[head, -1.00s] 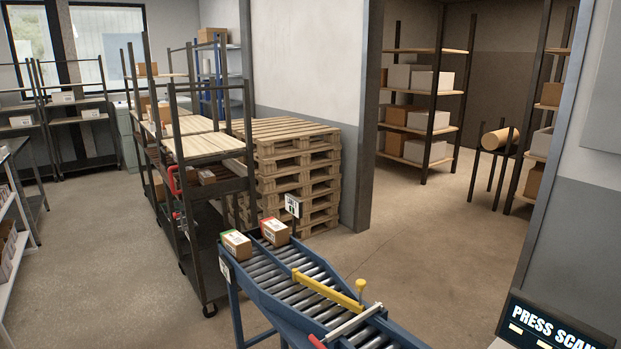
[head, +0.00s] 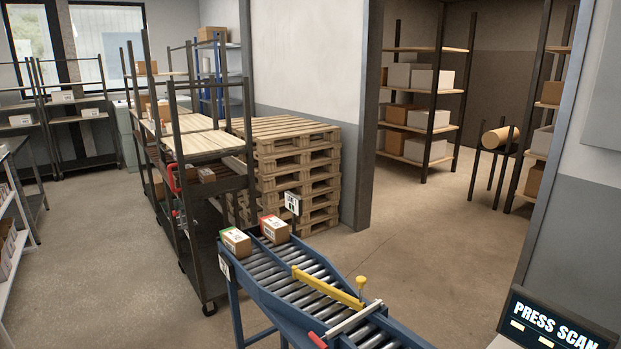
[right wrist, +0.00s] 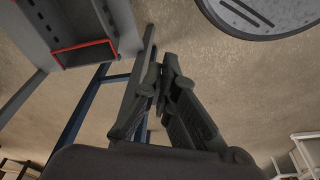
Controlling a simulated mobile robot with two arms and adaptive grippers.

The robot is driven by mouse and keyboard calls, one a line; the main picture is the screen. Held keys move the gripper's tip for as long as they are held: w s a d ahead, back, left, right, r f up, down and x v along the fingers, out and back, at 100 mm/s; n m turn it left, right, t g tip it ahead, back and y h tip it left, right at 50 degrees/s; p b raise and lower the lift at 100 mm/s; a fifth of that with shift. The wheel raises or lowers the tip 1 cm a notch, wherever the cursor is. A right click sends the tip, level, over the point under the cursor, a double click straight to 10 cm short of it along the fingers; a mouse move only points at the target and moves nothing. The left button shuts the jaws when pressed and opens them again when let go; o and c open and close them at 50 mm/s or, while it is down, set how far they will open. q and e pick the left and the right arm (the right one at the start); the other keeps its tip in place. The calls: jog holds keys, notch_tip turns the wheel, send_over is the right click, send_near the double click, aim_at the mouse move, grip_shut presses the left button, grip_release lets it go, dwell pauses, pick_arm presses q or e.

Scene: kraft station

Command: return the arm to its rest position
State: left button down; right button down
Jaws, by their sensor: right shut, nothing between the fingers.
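My right gripper (right wrist: 162,78) shows only in the right wrist view. Its dark fingers meet at the tips, shut and empty. Bare concrete floor lies behind it, and blue steel legs (right wrist: 85,103) pass just to its left. Neither gripper nor arm shows in the head view, and my left gripper is in no view.
A blue roller conveyor (head: 262,285) with two small boxes (head: 236,241) at its far end and a yellow bar (head: 328,287) across it stands in front. A dark shelf cart (head: 205,255) and stacked pallets (head: 290,180) stand behind. A scan screen (head: 550,322) is at lower right. Floor right of the conveyor is clear.

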jog(key=s+d+f+g, duration=0.1)
jog(key=s+d+f, duration=0.1)
jog(key=s+f, duration=1.2)
jog(key=shift+s+d+f+b, duration=0.3)
jog(key=shift+s+d+b, duration=0.1)
jog(key=shift+s, duration=0.45)
